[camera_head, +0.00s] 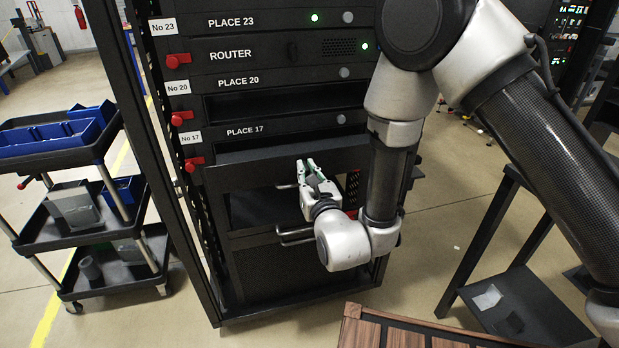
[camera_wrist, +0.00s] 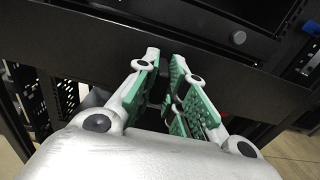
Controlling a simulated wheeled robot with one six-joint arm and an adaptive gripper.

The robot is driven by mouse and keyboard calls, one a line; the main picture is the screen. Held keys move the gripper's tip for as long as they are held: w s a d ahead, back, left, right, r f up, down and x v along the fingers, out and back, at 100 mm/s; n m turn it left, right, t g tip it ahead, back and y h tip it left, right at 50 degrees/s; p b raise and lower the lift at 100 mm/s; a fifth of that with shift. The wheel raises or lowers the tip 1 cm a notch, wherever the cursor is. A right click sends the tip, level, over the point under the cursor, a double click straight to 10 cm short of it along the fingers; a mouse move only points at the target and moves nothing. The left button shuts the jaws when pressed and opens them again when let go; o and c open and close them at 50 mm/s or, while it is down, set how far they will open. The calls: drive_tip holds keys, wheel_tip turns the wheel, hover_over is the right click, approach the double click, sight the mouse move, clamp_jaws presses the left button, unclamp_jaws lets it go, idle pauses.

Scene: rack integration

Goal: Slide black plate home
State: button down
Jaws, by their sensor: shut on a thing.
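The black plate (camera_head: 245,174) stands out from the front of the rack, just below the slot labelled PLACE 17. In the wrist view the plate (camera_wrist: 95,45) runs as a wide dark band across the top, in front of the fingers. My gripper (camera_head: 310,172) is at the plate's front, right of its middle. In the wrist view my gripper (camera_wrist: 162,85) has green-padded fingers close together, shut on the plate. The exact gripped part is dark and mostly hidden between the pads. How far the plate sits inside the rack is hard to tell.
The rack holds a ROUTER unit (camera_head: 250,52) above an open PLACE 20 slot (camera_head: 265,103). Red latches (camera_head: 195,164) line its left post. A metal handle (camera_head: 295,236) sits below my gripper. A cart (camera_head: 75,215) stands left and a dark table (camera_head: 500,295) right.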

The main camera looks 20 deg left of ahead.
sight(297, 152)
drive_tip(key=shift+x, duration=1.7)
drive_tip(key=shift+x, duration=3.85)
drive_tip(key=c, duration=1.4)
unclamp_jaws()
drive_tip(key=shift+d, duration=0.1)
drive_tip(key=shift+s, duration=0.1)
drive_tip(key=v, duration=1.1)
drive_tip(key=shift+s+d, duration=0.25)
drive_tip(key=shift+s, duration=0.1)
